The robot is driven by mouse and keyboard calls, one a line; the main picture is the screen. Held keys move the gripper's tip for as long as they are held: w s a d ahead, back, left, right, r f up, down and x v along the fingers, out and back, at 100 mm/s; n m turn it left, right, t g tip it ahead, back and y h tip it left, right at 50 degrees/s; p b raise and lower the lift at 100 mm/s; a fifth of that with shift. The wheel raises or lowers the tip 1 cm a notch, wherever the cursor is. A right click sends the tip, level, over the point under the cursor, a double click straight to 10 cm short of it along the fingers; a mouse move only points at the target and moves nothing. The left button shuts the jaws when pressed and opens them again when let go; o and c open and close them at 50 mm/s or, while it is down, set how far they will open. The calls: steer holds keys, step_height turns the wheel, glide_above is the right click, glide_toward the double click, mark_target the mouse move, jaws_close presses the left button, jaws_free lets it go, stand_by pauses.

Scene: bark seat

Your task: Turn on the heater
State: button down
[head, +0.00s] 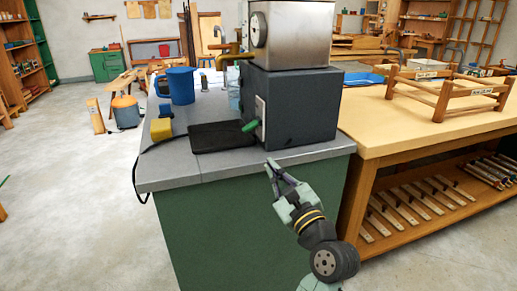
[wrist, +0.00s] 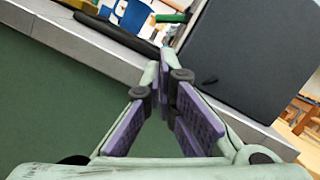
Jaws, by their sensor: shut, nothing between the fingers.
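A dark grey box (head: 300,108), likely the heater, stands on the green bench's grey top with a steel tank (head: 297,32) on it. A pale plate on the box's left side carries a green lever (head: 250,126) that points left. My gripper (head: 272,164) is shut and empty, in front of the bench's front edge, below and right of the lever and apart from it. In the wrist view my gripper's fingertips (wrist: 166,58) meet. The green lever (wrist: 173,18) shows beyond them at the top, next to the dark box (wrist: 245,60).
A black flat pad (head: 220,137), a yellow block (head: 161,130) and a blue mug (head: 178,86) lie left of the box. A black cord hangs over the left edge. A wooden bench (head: 420,128) with a rack adjoins on the right.

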mark_target(252, 156)
steer(key=p+x, duration=0.1)
steer(key=x, duration=0.9)
steer(key=shift+p, duration=0.3)
steer(key=shift+s+a+r+m+t+h+p, duration=0.15)
steer(key=shift+a+r+m+h+p, duration=0.1)
steer(key=shift+m+p, duration=0.45)
steer(key=shift+s+a+r+m+t+h+p, duration=0.15)
steer(key=shift+a+m+p, duration=0.15)
steer(key=shift+m+p, duration=0.4)
steer(key=shift+a+r+m+p, duration=0.2)
steer(key=shift+m+p, duration=0.2)
steer(key=shift+p, duration=0.2)
steer(key=r+p, duration=0.1)
steer(key=p, duration=0.1)
steer(key=a+r+p, duration=0.1)
steer(key=p, duration=0.2)
steer(key=shift+s+a, duration=0.25)
steer(key=shift+f, duration=0.25)
steer(key=shift+s, duration=0.15)
